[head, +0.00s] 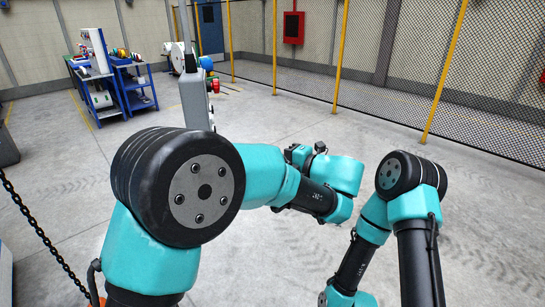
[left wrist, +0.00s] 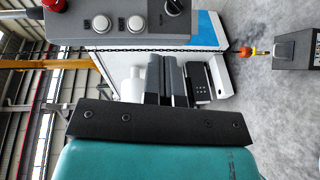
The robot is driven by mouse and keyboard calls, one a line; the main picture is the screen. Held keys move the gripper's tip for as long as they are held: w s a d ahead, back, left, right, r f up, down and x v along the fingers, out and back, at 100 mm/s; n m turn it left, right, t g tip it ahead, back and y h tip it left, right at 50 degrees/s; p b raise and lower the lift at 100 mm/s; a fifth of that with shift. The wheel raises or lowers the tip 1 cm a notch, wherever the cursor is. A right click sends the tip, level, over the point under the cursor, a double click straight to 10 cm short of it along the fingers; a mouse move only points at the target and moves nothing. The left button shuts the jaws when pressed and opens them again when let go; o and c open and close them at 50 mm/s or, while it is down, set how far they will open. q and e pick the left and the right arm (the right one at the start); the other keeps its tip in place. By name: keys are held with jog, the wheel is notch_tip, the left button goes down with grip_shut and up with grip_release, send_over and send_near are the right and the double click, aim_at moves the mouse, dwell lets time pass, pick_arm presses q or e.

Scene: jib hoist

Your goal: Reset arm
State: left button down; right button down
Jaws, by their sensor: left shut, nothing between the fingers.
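My left gripper (left wrist: 166,72) shows in the left wrist view as two dark grey fingers side by side, shut with nothing between them. In the head view my left arm reaches forward from the left and bends to the right at its wrist; I cannot make out its fingers there. My right arm reaches down towards the bottom edge in the head view, and its gripper is not visible. A grey control panel (left wrist: 125,38) with a red button, two white buttons and a black knob is at the top of the left wrist view.
A dark chain (head: 40,240) hangs at the left. A blue workbench (head: 125,88) and mesh fence (head: 400,70) stand behind open floor.

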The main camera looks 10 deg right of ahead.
pick_arm(q)
jog(key=a+f+n+g+h, duration=0.35)
jog(key=a+f, duration=0.35)
jog(key=f, duration=0.6)
jog(key=a+f+n+g+h, duration=0.2)
jog(key=a+f+n+g, duration=0.4)
jog(key=f, duration=0.7)
jog(key=s+a+f+m+h, duration=0.5)
jog(key=s+a+f+m, duration=0.4)
jog(key=m, duration=0.8)
jog(key=s+a+f+m+h, duration=0.6)
jog(key=s+a+f+m, duration=0.3)
jog(key=s+f+m, duration=0.5)
jog(key=f+m, duration=0.1)
jog(key=m, duration=0.2)
jog(key=shift+a+m, duration=0.35)
jog(key=shift+a, duration=0.05)
